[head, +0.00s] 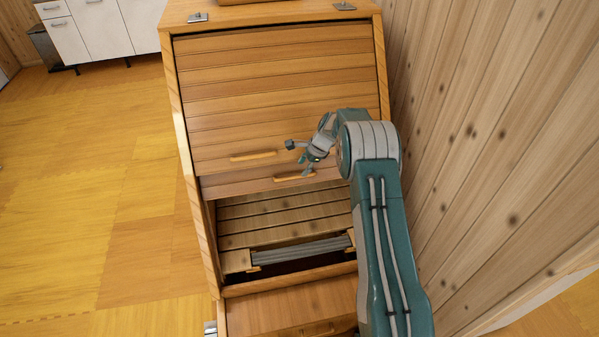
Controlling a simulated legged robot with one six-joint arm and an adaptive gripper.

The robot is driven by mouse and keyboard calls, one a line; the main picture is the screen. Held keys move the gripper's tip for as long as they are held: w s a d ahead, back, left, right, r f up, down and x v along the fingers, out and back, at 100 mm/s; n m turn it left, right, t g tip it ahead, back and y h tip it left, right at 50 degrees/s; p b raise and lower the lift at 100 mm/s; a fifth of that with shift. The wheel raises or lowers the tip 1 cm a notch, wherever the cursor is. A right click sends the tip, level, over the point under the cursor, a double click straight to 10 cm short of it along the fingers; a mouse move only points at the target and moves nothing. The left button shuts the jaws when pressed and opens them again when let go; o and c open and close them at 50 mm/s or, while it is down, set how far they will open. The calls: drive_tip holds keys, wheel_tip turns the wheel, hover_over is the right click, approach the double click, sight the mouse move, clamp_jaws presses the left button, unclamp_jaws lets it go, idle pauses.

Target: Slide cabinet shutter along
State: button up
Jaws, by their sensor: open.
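The wooden cabinet (174,100) stands in the middle of the head view. Its slatted shutter (270,85) covers the upper front, and the part below the shutter's lower edge is open. The shutter has one light wooden handle (254,156) at left and another lower handle (290,178) near its bottom edge. My gripper (297,160) is open and empty in front of the lower right part of the shutter, close above the lower handle. I cannot tell whether a finger touches the handle.
The opening shows inner slats (280,212) and a grey ribbed bar (300,250). A wooden drawer front (290,305) lies below. A plank wall (480,150) rises close on the right. The yellow floor (80,180) at left is clear. White cabinets (100,30) stand at the back left.

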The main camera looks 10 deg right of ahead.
drive_tip(key=v, duration=0.8)
idle(0.4)
drive_tip(key=s+a+r+n+t+h, duration=0.15)
drive_tip(key=s+r+n, duration=0.25)
drive_tip(key=s+r, duration=0.6)
drive_tip(key=s+a+r+n+h, duration=0.1)
drive_tip(key=s+a+r+n, duration=0.3)
drive_tip(key=s+r, duration=0.6)
drive_tip(key=s+r+n+t+h, duration=0.2)
drive_tip(key=s+n, duration=0.7)
drive_tip(key=s, duration=1.3)
drive_tip(key=shift+s+a+r, duration=0.2)
drive_tip(key=shift+s+r, duration=0.05)
drive_tip(key=shift+r, duration=0.65)
